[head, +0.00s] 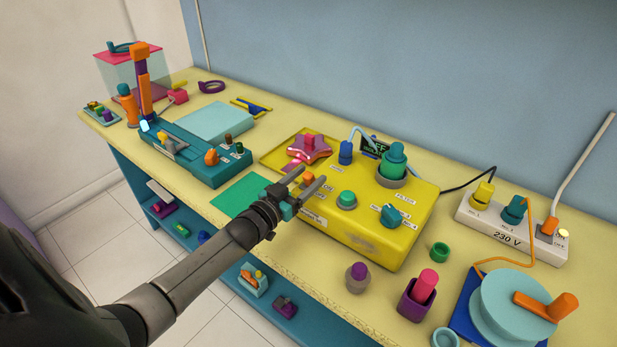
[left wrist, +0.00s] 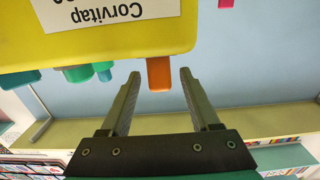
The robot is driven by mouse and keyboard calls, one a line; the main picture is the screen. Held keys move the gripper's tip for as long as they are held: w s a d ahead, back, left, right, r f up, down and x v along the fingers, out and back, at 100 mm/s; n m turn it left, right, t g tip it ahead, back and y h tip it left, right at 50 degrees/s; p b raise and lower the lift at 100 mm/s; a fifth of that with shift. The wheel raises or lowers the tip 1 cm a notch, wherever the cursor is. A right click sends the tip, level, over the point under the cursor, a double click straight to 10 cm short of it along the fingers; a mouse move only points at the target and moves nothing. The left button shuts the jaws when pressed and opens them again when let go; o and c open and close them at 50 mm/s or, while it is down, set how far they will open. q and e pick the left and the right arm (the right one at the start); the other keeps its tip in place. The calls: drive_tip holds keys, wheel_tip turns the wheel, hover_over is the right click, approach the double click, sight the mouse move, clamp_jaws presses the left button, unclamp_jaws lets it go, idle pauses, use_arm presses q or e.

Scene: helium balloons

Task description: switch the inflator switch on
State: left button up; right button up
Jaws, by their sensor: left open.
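The inflator (head: 370,225) is a yellow box on the table, with knobs and a nozzle on top. Its small orange switch (head: 308,178) is near the box's left edge. My left gripper (head: 312,174) is open at that edge, its fingers around the switch in the head view. In the left wrist view the yellow box (left wrist: 105,40) appears upside down. There the orange switch (left wrist: 159,73) projects between the tips of my left gripper (left wrist: 160,78), with a gap on each side. My right gripper is not in view.
A white power strip (head: 510,230) with plugs lies to the right. A yellow tray (head: 272,158) with a pink star sits behind my gripper. A teal device (head: 190,150) stands to the left. A purple pot (head: 413,302) and a round turntable (head: 500,305) are at front right.

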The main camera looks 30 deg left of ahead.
use_arm(q)
drive_tip(key=shift+w, duration=0.35)
clamp_jaws()
idle(0.4)
